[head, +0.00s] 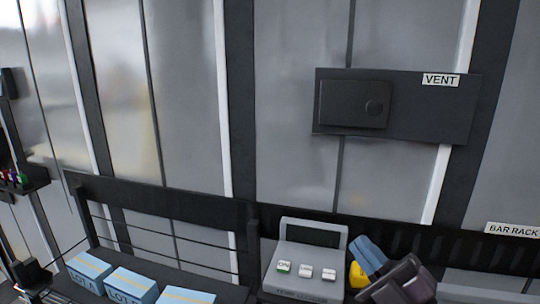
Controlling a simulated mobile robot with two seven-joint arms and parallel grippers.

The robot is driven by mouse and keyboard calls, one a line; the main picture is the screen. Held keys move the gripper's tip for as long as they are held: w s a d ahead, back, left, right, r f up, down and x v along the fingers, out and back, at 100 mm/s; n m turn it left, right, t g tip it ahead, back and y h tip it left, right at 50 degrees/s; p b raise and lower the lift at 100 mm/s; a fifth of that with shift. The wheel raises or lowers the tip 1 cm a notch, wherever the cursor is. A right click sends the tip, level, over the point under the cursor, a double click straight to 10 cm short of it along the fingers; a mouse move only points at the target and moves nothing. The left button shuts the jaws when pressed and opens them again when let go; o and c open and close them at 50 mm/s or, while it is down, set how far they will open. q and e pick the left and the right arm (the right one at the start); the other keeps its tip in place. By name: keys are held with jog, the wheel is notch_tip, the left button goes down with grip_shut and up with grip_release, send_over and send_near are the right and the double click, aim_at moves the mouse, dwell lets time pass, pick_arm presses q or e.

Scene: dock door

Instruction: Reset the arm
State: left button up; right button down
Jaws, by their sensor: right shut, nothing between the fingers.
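My right gripper (366,250) is at the bottom edge, right of centre. Its blue fingers are together and point up and to the left, with nothing between them. Its dark body (402,284) is cut off by the bottom edge. The fingers are just right of a grey console (302,291) with a dark screen and several small buttons, one with green. A yellow thing (357,275) shows partly behind the fingers; I cannot tell what it is. My left gripper is not in view.
Blue boxes (130,285) stand at the bottom left by a black rail (160,196). A dark panel labelled VENT (425,108) is on the wall at upper right. A BAR RACK label (513,230) is at the right edge. A small dark shelf (30,181) is at far left.

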jog(key=s+d+f+m+g+h, duration=0.3)
jog(key=d+f+m+g+h, duration=0.1)
jog(key=d+f+m+h, duration=1.1)
jog(key=s+a+f+m+g, duration=0.2)
jog(key=s+f+m+g, duration=0.3)
jog(key=s+f+g, duration=0.95)
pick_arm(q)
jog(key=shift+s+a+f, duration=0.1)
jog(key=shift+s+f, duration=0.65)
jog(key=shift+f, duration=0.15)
pick_arm(e)
jog(key=w+f+n+t, duration=0.1)
jog(key=w+f+t, duration=0.2)
jog(key=f+t, duration=0.8)
jog(key=shift+w+d+f, duration=0.25)
jog(key=shift+w+f, duration=0.05)
jog(key=shift+f, duration=0.1)
